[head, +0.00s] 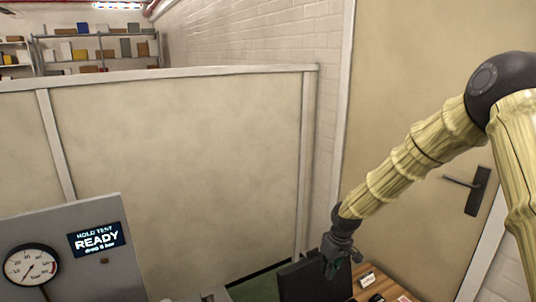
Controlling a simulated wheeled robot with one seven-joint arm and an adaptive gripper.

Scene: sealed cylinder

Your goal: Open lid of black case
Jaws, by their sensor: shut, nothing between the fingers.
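The black case (303,284) shows at the bottom edge of the head view, just right of centre. A dark, flat face of it stands up beside a wooden table top; its lower part is cut off by the frame. I cannot tell from this view whether that face is the lid or how far the lid is open. My gripper (331,271) points down at the case's upper right edge, partly in front of it. It is shut and holds nothing. I cannot tell whether it touches the case.
The wooden table (385,284) carries a small white label card (367,280) and small items right of the case. A door (425,215) with a dark handle is behind my arm. A beige partition (180,170) stands behind. A grey panel (75,270) with gauge and "READY" display is at left.

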